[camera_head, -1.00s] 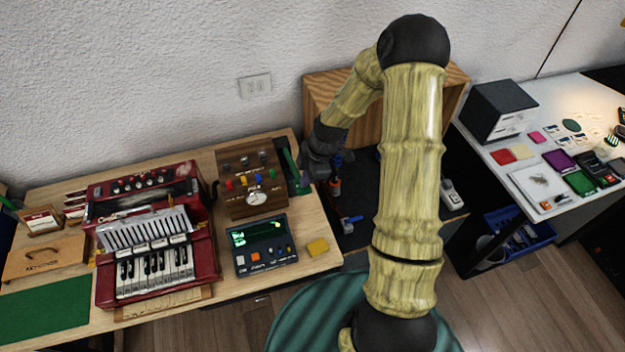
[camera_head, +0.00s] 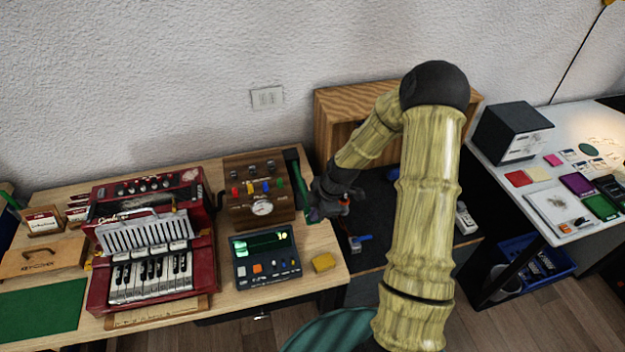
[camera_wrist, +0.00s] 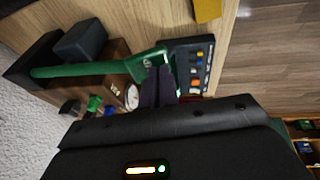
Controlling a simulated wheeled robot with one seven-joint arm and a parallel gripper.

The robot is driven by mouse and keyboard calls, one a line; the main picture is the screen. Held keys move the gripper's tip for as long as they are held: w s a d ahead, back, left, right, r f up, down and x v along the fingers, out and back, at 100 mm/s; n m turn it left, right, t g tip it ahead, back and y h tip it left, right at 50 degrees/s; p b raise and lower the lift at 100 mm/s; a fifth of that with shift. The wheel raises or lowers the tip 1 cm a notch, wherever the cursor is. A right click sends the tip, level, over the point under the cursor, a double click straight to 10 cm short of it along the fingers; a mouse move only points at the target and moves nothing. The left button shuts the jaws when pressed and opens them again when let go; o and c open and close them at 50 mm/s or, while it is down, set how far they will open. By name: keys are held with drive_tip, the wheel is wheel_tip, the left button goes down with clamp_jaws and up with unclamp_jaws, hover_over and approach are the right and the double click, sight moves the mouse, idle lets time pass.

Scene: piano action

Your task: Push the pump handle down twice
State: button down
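The pump handle (camera_head: 299,178) is a green bar at the right side of the wooden gauge panel. In the wrist view the green handle (camera_wrist: 85,69) runs from a dark block at the left to a wider green end by my fingertips. My gripper (camera_head: 314,212) is at the near end of the handle in the head view. In the wrist view my gripper (camera_wrist: 159,75) has its two dark fingers close together, with nothing visible between them. The fingertips overlap the handle's end; I cannot tell whether they touch it.
The wooden panel (camera_head: 240,211) with coloured knobs and a round gauge stands left of the handle. In front are a dark keypad device (camera_head: 267,270) and a yellow block (camera_head: 323,262). A red accordion (camera_head: 104,282) is further left. A wooden box (camera_head: 331,112) stands behind my arm.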

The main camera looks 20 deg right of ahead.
drive_tip(key=shift+s+d+f, duration=0.25)
drive_tip(key=shift+s+f, duration=0.25)
drive_tip(key=shift+f, duration=0.05)
drive_tip(key=shift+s+a+r+p, duration=0.1)
drive_tip(key=shift+a+r+p, duration=0.05)
drive_tip(key=shift+r+p, duration=0.35)
drive_tip(key=s+a+p+v, duration=0.1)
drive_tip(key=v, duration=1.2)
drive_tip(key=shift+s+r, duration=0.25)
drive_tip(key=shift+s, duration=0.15)
drive_tip(key=shift+w+a, duration=0.1)
idle(1.1)
